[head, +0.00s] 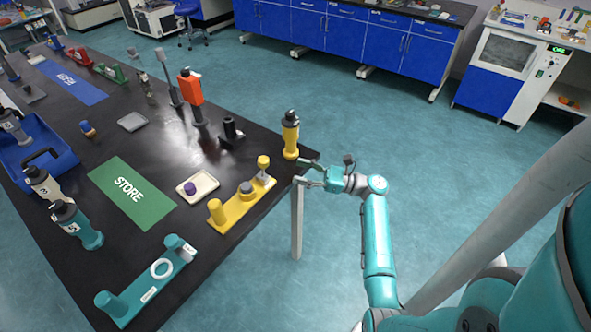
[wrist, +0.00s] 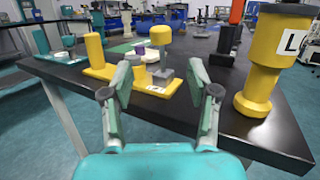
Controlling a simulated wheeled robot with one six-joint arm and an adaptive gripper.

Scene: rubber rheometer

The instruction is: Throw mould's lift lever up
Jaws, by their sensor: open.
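No part in view is labelled as the mould or its lift lever, so I cannot tell which it is. My gripper (head: 305,172) is open and empty at the bench's near right edge; its two fingers stand apart in the wrist view (wrist: 163,68). Beyond the fingers is a yellow base plate (head: 236,210) with a yellow post (head: 216,211), a grey disc part (head: 247,187) and a yellow knob (head: 263,161) on a grey block. In the wrist view the yellow knob (wrist: 161,33) shows between the fingertips, farther off and untouched.
A yellow handled tool (head: 290,137) marked L stands right of my fingers in the wrist view (wrist: 277,62). A teal fixture (head: 147,284), a white dish (head: 197,188) and a green STORE mat (head: 120,190) share the black bench.

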